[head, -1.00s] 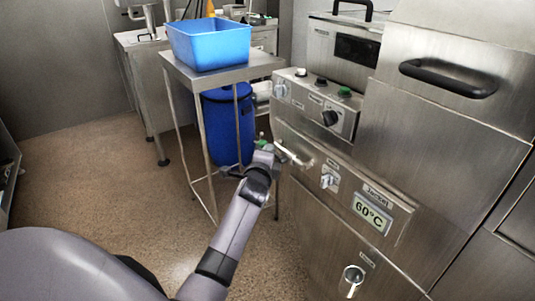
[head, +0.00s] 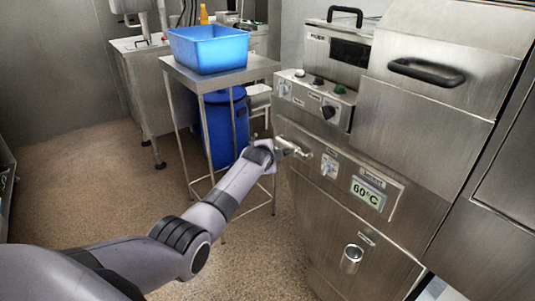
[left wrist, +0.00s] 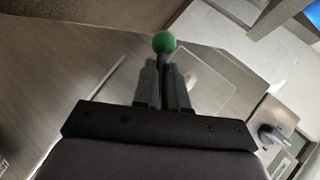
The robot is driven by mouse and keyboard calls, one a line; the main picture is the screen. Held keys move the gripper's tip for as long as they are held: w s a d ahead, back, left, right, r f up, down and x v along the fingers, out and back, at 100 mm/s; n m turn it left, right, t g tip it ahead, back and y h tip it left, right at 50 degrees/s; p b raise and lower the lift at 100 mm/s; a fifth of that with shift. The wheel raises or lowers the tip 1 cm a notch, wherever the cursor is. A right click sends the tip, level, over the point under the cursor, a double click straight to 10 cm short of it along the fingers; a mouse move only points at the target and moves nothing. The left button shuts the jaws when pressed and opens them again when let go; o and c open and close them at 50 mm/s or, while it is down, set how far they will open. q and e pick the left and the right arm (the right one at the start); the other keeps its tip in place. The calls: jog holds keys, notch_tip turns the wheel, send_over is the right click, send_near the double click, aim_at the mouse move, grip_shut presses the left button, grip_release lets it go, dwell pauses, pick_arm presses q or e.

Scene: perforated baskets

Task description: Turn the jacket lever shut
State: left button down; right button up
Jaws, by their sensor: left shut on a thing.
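The jacket lever shows in the left wrist view as a dark stem with a green ball knob (left wrist: 164,42) at its end. My left gripper (left wrist: 163,82) is shut on the stem just below the knob. In the head view my left gripper (head: 272,148) is at the steel machine's front, beside the panel with the Jacket display (head: 368,194) reading 60°C. A silver fitting (head: 293,147) shows between gripper and panel. The knob is hidden there. My right gripper is not in view.
A small steel table (head: 262,70) carrying a blue bin (head: 210,50) stands left of the machine, with a blue drum (head: 226,130) under it. A silver knob (head: 329,165) and a lower outlet (head: 351,259) stick out from the machine. The floor at left is clear.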

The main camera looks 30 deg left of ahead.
pick_arm(q)
jog(key=d+n+g+h+b, duration=0.1)
jog(key=h+b, duration=0.1)
jog(key=b, duration=0.1)
jog(key=s+d+f+n+g+h+b, duration=0.1)
jog(key=n+g+h+b, duration=0.1)
jog(key=h+b, duration=0.1)
jog(key=d+f+n+g+h+b, duration=0.1)
jog(key=n+h+b, duration=0.1)
jog(key=b, duration=0.3)
jog(key=shift+s+d+f+h, duration=0.15)
jog(key=shift+s+d+h, duration=0.05)
jog(key=shift+h, duration=0.4)
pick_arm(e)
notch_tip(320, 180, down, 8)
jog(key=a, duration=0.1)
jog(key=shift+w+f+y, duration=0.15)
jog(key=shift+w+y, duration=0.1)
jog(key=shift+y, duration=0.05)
pick_arm(q)
jog(key=c, duration=1.2)
grip_release()
jog(key=shift+d, duration=0.1)
jog(key=shift+o, duration=0.2)
